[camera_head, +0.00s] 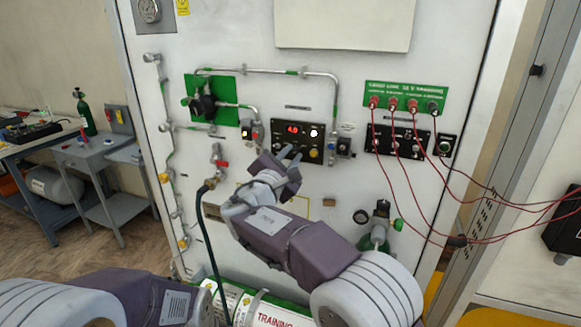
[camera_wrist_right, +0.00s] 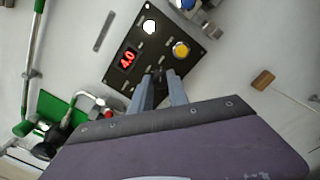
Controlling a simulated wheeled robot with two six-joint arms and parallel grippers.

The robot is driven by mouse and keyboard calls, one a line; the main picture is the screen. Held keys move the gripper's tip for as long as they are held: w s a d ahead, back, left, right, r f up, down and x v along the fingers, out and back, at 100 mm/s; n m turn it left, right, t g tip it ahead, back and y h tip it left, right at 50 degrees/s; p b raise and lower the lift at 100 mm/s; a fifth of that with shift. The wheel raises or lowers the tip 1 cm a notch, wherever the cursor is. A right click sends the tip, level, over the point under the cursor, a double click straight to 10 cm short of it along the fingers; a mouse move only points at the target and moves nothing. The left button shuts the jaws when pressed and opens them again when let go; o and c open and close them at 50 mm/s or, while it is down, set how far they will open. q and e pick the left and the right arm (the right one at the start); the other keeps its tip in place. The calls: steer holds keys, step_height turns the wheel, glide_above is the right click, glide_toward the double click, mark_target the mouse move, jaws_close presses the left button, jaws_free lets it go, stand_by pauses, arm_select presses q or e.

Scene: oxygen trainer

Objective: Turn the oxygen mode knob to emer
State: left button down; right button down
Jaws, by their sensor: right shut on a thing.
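The black control panel (camera_head: 316,156) is on the white wall board, with a red display reading 4.0 (camera_wrist_right: 128,60), a white round light and a yellow button (camera_wrist_right: 181,49). My right gripper (camera_head: 290,155) reaches the panel's lower left. In the right wrist view its two fingers (camera_wrist_right: 163,82) close around a small dark knob (camera_wrist_right: 158,74) at the panel's lower edge. The knob is mostly hidden by the fingers, and its pointer and labels cannot be read. My left arm shows at the bottom left of the head view; its gripper is out of the picture.
A green plate with a black valve (camera_head: 205,103) is left of the panel, with metal pipes above. A second black panel (camera_head: 400,142) with red cables hangs to the right. A dark hose (camera_head: 204,225) and red-handled valve are below left.

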steer(key=shift+f+m+b, duration=0.1)
steer(key=shift+m+b, duration=0.25)
steer(key=shift+m, duration=0.05)
steer(key=c, duration=1.6)
jaws_free()
steer(key=o, duration=0.3)
steer(key=shift+w, duration=0.1)
steer(key=shift+o, duration=0.2)
steer(key=shift+w, duration=0.15)
steer(key=b+v, duration=0.1)
steer(key=v, duration=0.8)
